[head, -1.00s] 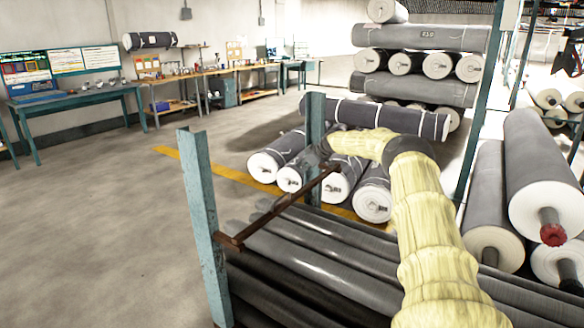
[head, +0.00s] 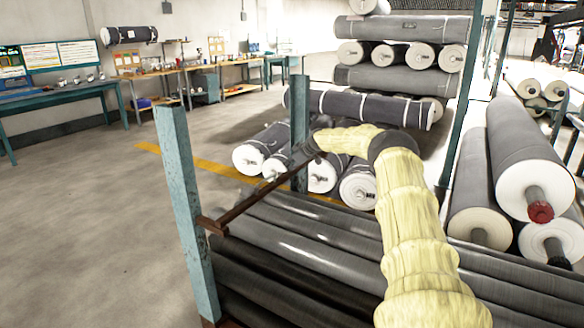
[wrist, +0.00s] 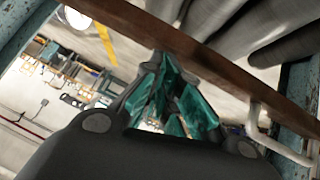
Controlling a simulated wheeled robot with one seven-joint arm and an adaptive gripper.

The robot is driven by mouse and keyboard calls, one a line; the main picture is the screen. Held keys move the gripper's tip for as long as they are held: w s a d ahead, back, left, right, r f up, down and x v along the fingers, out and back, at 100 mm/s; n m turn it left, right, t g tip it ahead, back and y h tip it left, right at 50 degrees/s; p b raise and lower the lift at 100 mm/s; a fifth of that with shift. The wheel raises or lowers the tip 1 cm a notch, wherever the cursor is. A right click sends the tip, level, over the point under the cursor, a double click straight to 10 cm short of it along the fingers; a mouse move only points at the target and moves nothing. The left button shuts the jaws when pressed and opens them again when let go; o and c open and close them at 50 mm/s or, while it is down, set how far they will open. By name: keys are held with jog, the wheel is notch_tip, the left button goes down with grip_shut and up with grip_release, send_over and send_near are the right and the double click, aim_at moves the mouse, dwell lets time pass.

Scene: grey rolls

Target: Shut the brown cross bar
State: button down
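The brown cross bar (head: 262,189) runs from the near teal post (head: 187,210) back to the far teal post (head: 299,120), in front of the dark rolls. Its near end meets a brown bracket at the near post; its far end reaches slightly right of the far post. My gripper (head: 308,149) is at the bar's far end, at the end of my yellow-sleeved arm. In the wrist view the bar (wrist: 225,75) crosses diagonally just beyond the teal fingers (wrist: 168,62). The fingertips are drawn together and touch or nearly touch the bar; they do not wrap around it.
Long dark rolls (head: 290,240) lie below the bar. Stacked grey rolls (head: 400,78) stand behind, and more rolls (head: 520,160) are at the right. Open floor (head: 90,220) is at the left, with workbenches (head: 65,97) along the wall.

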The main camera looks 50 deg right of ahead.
jog(key=shift+a+f, duration=0.25)
jog(key=shift+s+d+f, duration=0.1)
jog(key=shift+d, duration=0.1)
notch_tip(320, 180, up, 4)
jog(key=p, duration=0.2)
jog(key=shift+d+p, duration=0.1)
jog(key=shift+p, duration=0.3)
jog(key=shift+d+r, duration=0.2)
jog(key=v, duration=1)
jog(key=shift+w+d+r+p, duration=0.35)
jog(key=shift+d, duration=0.05)
